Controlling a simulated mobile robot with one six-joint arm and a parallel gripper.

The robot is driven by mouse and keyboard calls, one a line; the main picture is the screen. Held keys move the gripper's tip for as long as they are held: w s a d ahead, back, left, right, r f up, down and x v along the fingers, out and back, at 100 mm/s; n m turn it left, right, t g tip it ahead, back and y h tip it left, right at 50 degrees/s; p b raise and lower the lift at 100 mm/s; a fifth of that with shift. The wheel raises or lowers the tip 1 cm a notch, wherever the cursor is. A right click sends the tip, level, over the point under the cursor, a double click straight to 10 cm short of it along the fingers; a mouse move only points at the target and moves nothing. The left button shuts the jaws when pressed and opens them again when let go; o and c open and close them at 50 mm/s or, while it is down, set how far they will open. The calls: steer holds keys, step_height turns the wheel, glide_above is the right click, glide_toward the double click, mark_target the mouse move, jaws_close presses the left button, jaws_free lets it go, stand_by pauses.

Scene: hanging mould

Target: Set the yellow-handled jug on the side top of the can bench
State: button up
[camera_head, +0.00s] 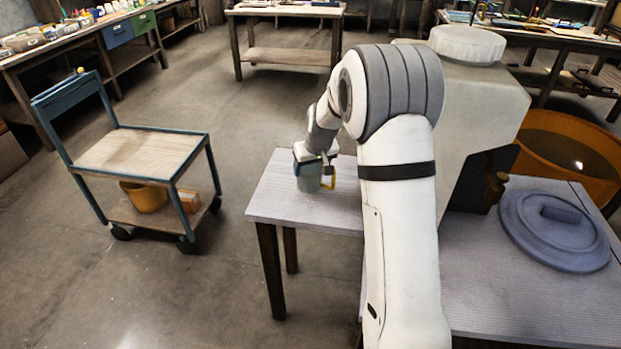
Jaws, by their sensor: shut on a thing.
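The jug (308,181) is a small grey-green vessel with a yellow handle (328,183) on its right side. It is upright at the left part of a light grey wooden bench top (280,208). My gripper (311,164) is above it, pointing down, and is shut on the jug near its rim. The jug's base looks to be at or just over the bench top; I cannot tell whether it touches. My arm hides the jug's top and the middle of the bench.
A large pale machine body (470,110) stands right of my arm. A round blue-grey lid (555,230) lies on the right-hand top, with an orange tub (570,150) behind. A cart (140,150) stands left, with open floor between. The bench top's left end is clear.

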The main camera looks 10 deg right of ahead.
mark_target(312, 177)
steer(key=shift+f, duration=1.9)
steer(key=shift+f, duration=0.2)
steer(key=o, duration=1.4)
steer(key=shift+c, duration=0.2)
steer(key=shift+r, duration=0.1)
